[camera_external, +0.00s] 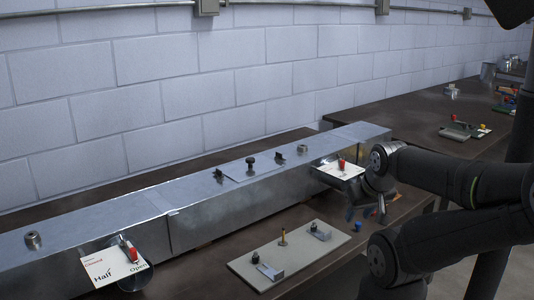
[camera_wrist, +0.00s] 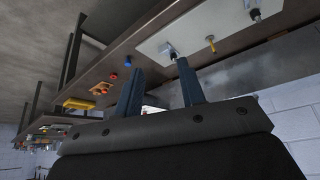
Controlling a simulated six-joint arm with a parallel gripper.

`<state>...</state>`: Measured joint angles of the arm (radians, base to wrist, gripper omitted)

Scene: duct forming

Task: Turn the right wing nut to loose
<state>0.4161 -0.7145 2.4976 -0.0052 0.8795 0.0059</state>
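A long metal duct (camera_external: 205,212) runs along the table. At its right end is a white dial plate (camera_external: 334,172) with a small red lever or wing nut (camera_external: 341,163). A similar left plate (camera_external: 105,268), marked Half and Open, has a red piece (camera_external: 129,250). At this size I cannot tell the wing nut's exact shape. My gripper (camera_external: 357,208) hangs in front of the right plate, apart from the red piece. In the wrist view its two blue fingers (camera_wrist: 160,88) are spread with a gap. A small pale patch shows low between them, partly hidden.
A beige board (camera_external: 290,252) with brackets and a brass pin lies in front of the duct; it also shows in the wrist view (camera_wrist: 215,22). A dark knob (camera_external: 250,162) stands on the duct. Blue and red caps (camera_wrist: 113,76) lie on the table. A block wall stands behind.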

